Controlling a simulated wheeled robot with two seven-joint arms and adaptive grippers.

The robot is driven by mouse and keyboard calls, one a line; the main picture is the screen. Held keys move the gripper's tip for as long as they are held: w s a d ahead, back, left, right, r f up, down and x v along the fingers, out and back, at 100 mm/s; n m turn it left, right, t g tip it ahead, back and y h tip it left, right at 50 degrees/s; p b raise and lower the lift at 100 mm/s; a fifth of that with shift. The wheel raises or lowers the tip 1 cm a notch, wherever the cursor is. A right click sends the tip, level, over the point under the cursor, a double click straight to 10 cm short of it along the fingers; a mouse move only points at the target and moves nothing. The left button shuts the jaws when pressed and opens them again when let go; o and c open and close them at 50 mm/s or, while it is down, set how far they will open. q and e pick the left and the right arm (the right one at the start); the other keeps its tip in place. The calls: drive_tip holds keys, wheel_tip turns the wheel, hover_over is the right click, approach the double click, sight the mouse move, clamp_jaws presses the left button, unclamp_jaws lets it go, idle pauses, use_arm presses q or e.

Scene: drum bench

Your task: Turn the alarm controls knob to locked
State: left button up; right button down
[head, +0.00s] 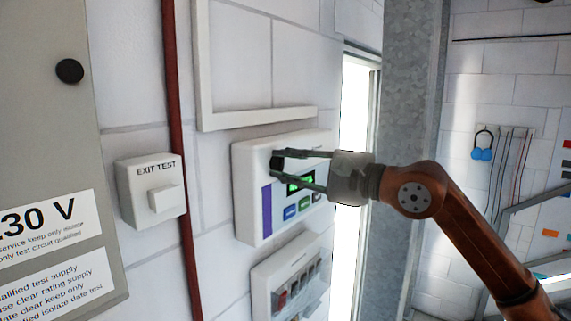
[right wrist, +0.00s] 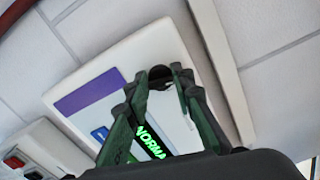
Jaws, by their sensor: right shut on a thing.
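The alarm controls panel (head: 247,163) is a white box on the brick wall, with a purple strip, a lit green display and small buttons. It also shows, tilted, in the right wrist view (right wrist: 120,65), where the display (right wrist: 152,142) reads "NORMAL". A small dark knob (head: 277,163) sits on the panel's upper part. My right gripper (head: 281,164) comes in from the right and is shut on the knob. In the right wrist view its fingers (right wrist: 162,92) close around the dark knob and hide most of it, so I cannot read its setting. My left gripper is not in view.
An "EXIT TEST" box (head: 150,205) and a dark red pipe (head: 180,130) are left of the panel. Another white switch box (head: 264,287) is just below. A white frame (head: 205,70) is above. A grey cabinet (head: 55,130) stands far left, a metal post (head: 405,80) right.

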drive_tip(key=shift+n, duration=1.6)
drive_tip(key=c, duration=1.7)
unclamp_jaws()
drive_tip(key=v, duration=1.2)
